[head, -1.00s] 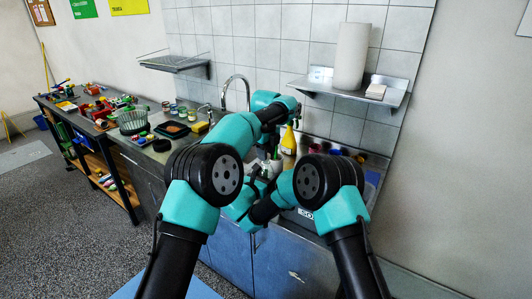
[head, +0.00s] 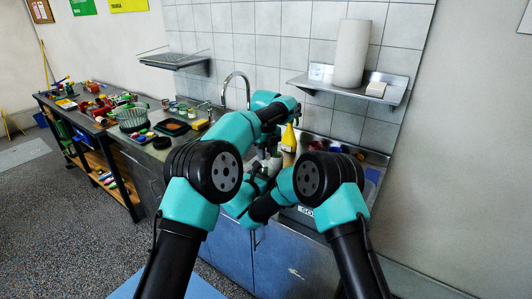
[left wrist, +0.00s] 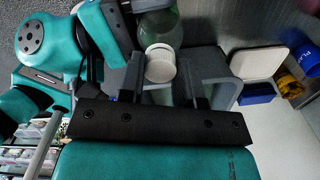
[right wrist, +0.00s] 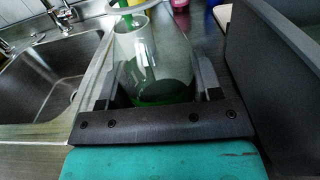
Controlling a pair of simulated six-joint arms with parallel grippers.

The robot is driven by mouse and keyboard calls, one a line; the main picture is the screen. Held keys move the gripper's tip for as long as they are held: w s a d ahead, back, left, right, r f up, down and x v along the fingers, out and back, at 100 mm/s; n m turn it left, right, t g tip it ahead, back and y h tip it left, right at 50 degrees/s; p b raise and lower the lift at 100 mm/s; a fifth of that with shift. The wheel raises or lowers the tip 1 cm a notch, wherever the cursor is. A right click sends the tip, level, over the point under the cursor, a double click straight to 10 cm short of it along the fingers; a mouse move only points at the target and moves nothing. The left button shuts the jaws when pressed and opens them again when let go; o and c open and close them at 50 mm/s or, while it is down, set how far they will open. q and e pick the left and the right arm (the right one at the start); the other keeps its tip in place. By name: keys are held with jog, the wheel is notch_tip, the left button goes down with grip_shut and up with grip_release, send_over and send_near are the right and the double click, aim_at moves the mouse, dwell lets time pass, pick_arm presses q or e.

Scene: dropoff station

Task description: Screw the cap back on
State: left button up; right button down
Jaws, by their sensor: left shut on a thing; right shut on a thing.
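The white cap (left wrist: 160,64) shows between the fingers of my left gripper (left wrist: 163,88) in the left wrist view, and those fingers are shut on it. The clear, green-tinted bottle (left wrist: 158,22) is directly behind the cap and lined up with it. I cannot tell whether the cap's thread is engaged. My right gripper (right wrist: 160,92) is shut around the body of the clear bottle (right wrist: 143,58), which has green in its lower part, in the right wrist view. In the head view my own arms mostly hide both grippers and the bottle.
A metal sink (right wrist: 45,85) lies left of the bottle in the right wrist view. A yellow bottle (head: 289,138) stands by the tiled wall. A paper towel roll (head: 351,53) stands on the right shelf (head: 398,90). The left bench holds a green basket (head: 132,118) and many small things.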

pick_arm(q)
jog(key=m, duration=1)
jog(key=o, duration=0.9)
jog(key=shift+r, duration=0.1)
jog(key=shift+r, duration=2.15)
jog(key=shift+c, duration=0.4)
